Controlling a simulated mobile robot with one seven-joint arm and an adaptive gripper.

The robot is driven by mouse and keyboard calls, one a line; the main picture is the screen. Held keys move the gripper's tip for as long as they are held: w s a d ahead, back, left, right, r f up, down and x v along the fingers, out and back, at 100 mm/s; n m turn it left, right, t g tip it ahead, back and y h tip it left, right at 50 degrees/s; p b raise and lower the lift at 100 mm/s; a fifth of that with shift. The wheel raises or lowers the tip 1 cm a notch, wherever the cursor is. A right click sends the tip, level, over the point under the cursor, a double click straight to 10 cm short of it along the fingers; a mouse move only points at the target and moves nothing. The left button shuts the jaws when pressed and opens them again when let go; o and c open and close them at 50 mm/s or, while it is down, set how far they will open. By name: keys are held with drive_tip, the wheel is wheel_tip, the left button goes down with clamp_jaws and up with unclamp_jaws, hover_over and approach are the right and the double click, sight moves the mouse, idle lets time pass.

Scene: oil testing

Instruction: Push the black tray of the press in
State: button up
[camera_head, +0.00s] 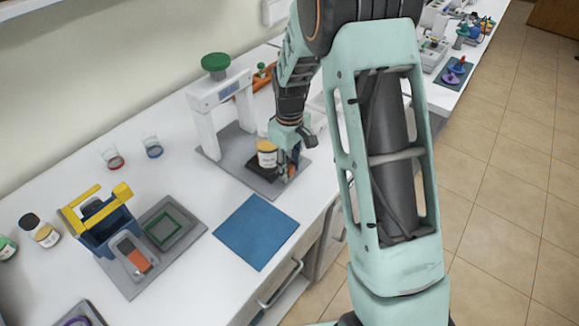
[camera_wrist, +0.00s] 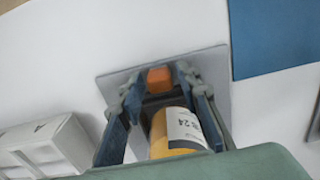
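The press (camera_head: 222,95) is a white frame with a green knob on top, standing on a grey base plate. Its black tray (camera_head: 259,170) is pulled out at the front and carries a jar (camera_head: 267,157) with a yellow and white label. The jar also shows in the wrist view (camera_wrist: 180,130). An orange handle (camera_wrist: 159,78) is at the tray's front end. My gripper (camera_wrist: 157,80) points down over the tray's front, with its fingers on either side of the handle and gaps visible. Part of the tray is hidden by the jar and fingers.
A blue mat (camera_head: 255,231) lies in front of the press. To the left are a blue and yellow device (camera_head: 104,222), two small beakers (camera_head: 153,147) and several jars. The white counter (camera_head: 190,290) is mostly bare between them.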

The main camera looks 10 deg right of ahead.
clamp_jaws()
drive_tip(key=w+a, duration=0.8)
drive_tip(key=a, duration=0.1)
drive_tip(key=shift+w+b, duration=0.3)
drive_tip(key=shift+w, duration=0.1)
drive_tip(key=shift+o, duration=1.5)
unclamp_jaws()
drive_tip(key=shift+d, duration=0.1)
drive_tip(key=shift+r, duration=0.1)
